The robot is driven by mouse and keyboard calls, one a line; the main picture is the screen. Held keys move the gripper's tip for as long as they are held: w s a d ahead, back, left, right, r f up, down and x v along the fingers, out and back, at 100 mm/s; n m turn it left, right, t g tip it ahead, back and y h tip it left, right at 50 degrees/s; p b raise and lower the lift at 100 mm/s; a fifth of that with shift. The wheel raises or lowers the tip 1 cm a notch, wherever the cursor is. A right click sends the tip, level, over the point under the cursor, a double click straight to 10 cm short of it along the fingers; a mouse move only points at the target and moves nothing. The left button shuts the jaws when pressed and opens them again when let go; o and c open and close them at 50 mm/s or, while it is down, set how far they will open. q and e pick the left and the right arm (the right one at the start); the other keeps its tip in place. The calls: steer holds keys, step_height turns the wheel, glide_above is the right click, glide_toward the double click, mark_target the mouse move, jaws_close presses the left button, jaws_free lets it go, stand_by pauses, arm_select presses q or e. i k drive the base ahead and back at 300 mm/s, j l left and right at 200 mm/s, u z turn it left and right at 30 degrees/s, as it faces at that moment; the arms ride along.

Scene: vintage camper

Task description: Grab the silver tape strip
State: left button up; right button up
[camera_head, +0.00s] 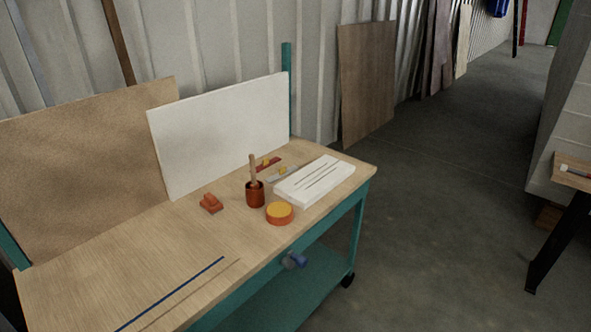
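I cannot name a silver tape strip with certainty. A small grey, silver-looking flat piece (289,172) with a yellow part on it lies on the workbench (120,262), left of the white slotted block. Two long thin strips lie near the bench's front left: a blue one (172,292) and a thinner grey-brown one (190,292) beside it. The two strips are apart and run diagonally; the lower end of the blue one reaches the bottom of the picture. Neither of my grippers is in view.
A dark red pot (255,195) holds a wooden-handled tool. An orange-yellow round tin (279,213), an orange-red tool (210,203), a red piece (268,164) and the white slotted block (314,181) stand nearby. Boards lean behind the bench.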

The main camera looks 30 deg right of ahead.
mark_target(283, 172)
steer(key=i+l, duration=0.1)
steer(key=l, duration=0.7)
steer(key=i+l+z, duration=0.1)
steer(key=l, duration=0.3)
steer(key=i+l, duration=0.15)
steer(key=l, duration=0.25)
steer(key=i+l, duration=0.1)
steer(key=l, duration=0.3)
steer(key=i+l+z, duration=0.1)
steer(key=l, duration=0.3)
steer(key=i+l, duration=0.1)
steer(key=l, duration=0.3)
